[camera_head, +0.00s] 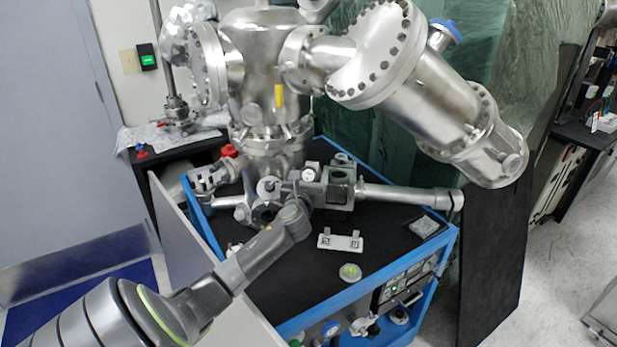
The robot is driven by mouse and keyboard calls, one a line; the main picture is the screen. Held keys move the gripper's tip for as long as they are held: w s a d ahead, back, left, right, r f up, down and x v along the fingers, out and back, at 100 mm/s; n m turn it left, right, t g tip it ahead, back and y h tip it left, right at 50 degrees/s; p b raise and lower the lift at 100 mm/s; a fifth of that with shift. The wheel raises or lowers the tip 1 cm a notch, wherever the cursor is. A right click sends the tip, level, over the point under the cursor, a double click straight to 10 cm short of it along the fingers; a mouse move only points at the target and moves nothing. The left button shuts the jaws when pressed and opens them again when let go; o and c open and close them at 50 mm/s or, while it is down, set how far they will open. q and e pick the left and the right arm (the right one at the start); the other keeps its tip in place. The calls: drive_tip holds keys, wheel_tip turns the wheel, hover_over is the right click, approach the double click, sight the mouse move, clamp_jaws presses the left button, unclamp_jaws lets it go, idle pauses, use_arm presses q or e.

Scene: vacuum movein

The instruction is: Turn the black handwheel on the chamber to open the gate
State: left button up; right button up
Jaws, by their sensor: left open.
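The steel vacuum chamber (263,85) stands on a blue-framed cart with a black top. A small dark round wheel (264,213), which looks like the black handwheel, sits low at the chamber's front. My left arm comes in from the lower left. Its gripper (290,197) is open beside the wheel, on its right, in front of the chamber's lower fittings. The fingertips are small and overlap the fittings, so I cannot tell whether they touch the wheel. The gate itself is not visible. My right gripper is not in view.
A horizontal steel tube (400,194) runs right from the fittings. A white marker plate (340,241) and a round pale green disc (350,272) lie on the cart top (300,280). A large steel cylinder (430,95) overhangs at upper right. A grey door is at left.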

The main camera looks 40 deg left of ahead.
use_arm(q)
drive_tip(key=shift+c, duration=0.2)
drive_tip(key=c, duration=0.9)
